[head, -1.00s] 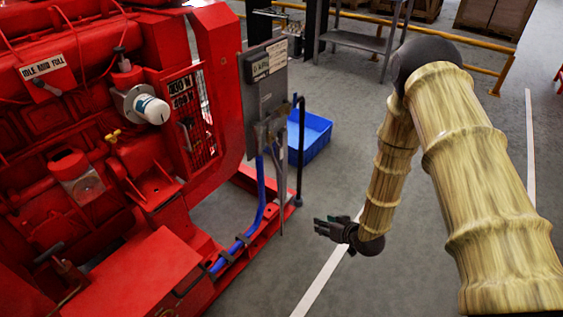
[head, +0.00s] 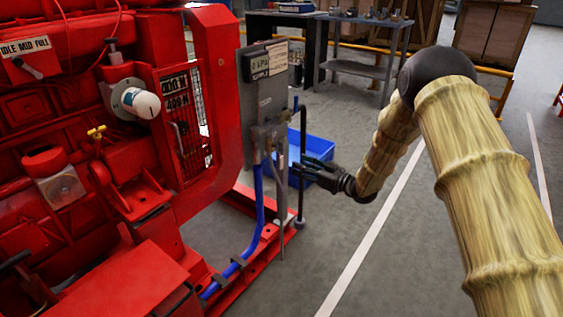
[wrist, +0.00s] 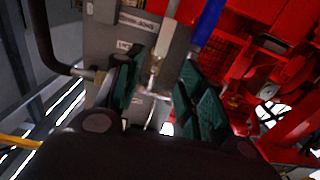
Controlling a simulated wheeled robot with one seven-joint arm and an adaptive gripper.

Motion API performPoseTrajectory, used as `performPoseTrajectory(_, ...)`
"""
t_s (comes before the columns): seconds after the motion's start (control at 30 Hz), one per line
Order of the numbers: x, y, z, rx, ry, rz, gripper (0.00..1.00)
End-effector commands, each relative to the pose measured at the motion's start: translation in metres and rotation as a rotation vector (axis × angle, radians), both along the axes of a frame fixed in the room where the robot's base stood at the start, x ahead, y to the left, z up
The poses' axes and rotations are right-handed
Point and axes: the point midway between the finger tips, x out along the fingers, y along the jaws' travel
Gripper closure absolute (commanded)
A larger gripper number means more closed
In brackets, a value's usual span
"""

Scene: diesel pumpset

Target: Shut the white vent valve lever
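The grey valve panel (head: 266,90) stands at the right end of the red engine. Pale metal valve fittings (head: 268,138) sit on its lower part, above a blue hose. In the wrist view a whitish lever-like part (wrist: 156,72) shows in front of the panel, between my fingers in the picture; I cannot tell for sure that it is the vent lever. My gripper (head: 308,168) is just right of the fittings. Its green-padded fingers (wrist: 164,95) are apart, and no grip on anything shows. Contact with the lever cannot be told.
A black upright pipe (head: 302,165) stands beside the panel, close to my gripper. A blue hose (head: 259,200) runs down to the red base frame. A blue bin (head: 318,146) is on the floor behind. The floor to the right is clear.

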Motion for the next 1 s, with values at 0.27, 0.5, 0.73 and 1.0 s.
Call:
performPoseTrajectory(0.27, 0.025, 0.036, -0.003, -0.001, 0.001, 0.0, 0.61)
performPoseTrajectory(0.5, 0.045, 0.064, -0.002, 0.001, 0.001, -0.001, 0.61)
performPoseTrajectory(0.73, 0.055, 0.076, -0.001, -0.001, 0.002, -0.001, 0.61)
performPoseTrajectory(1.0, 0.056, 0.077, -0.001, 0.0, 0.003, -0.002, 0.61)
